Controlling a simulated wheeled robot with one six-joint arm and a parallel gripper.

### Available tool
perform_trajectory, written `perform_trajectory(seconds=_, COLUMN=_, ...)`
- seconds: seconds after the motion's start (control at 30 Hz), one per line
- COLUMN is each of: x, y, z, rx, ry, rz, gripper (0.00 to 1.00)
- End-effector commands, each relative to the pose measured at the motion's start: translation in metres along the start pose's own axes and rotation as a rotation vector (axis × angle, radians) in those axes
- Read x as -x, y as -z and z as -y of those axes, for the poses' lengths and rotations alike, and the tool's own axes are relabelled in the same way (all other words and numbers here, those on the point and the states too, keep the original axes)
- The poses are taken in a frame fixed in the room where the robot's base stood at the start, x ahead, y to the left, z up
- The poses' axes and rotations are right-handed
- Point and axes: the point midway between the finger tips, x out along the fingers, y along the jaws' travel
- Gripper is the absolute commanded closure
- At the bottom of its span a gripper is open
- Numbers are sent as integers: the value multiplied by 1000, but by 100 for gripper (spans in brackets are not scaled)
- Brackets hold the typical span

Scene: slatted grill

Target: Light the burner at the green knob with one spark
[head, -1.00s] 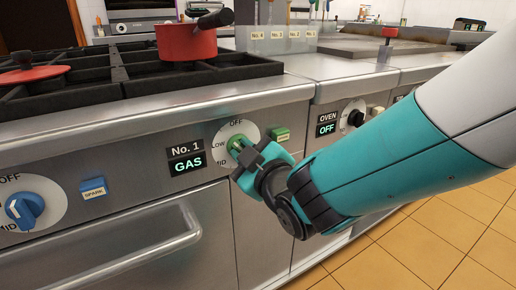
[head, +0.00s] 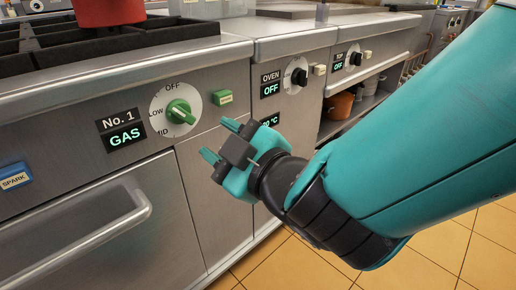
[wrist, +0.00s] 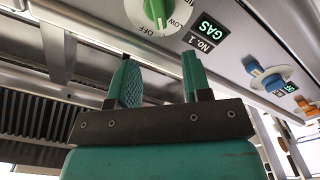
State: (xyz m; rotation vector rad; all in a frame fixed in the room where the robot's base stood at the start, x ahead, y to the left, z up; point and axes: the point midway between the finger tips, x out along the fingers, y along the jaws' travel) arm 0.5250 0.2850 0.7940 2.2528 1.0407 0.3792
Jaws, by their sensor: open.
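The green knob (head: 180,111) sits on a white round dial marked OFF, LOW and MID. Its handle is turned away from upright; its exact mark is hard to read. The display (head: 124,136) beside it reads No. 1 GAS. A small green button (head: 223,98) is right of the dial; its lettering is too small to read. My gripper (head: 219,140) is open and empty, below and right of the knob, apart from it. In the wrist view, the green knob (wrist: 157,14) is at the top, beyond my open gripper's fingers (wrist: 158,68).
A blue SPARK button (head: 15,178) is at the left. A black oven knob (head: 298,77) with an OFF display is to the right. A bar handle (head: 100,235) sticks out below the panel. A red pot (head: 108,10) stands on the hob. Orange tiled floor is clear in front.

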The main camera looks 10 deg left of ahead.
Motion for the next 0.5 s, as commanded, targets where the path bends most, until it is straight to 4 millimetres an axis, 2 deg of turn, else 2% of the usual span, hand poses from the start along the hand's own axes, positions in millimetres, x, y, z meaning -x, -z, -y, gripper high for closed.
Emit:
perform_trajectory(seconds=0.03, x=14, y=-5, z=6, rx=0, ry=2, rz=-4, gripper=55)
perform_trajectory(seconds=0.13, x=37, y=-5, z=6, rx=-1, ry=0, rz=-5, gripper=55)
perform_trajectory(seconds=0.5, x=60, y=-2, z=1, rx=-2, ry=-2, rz=1, gripper=55)
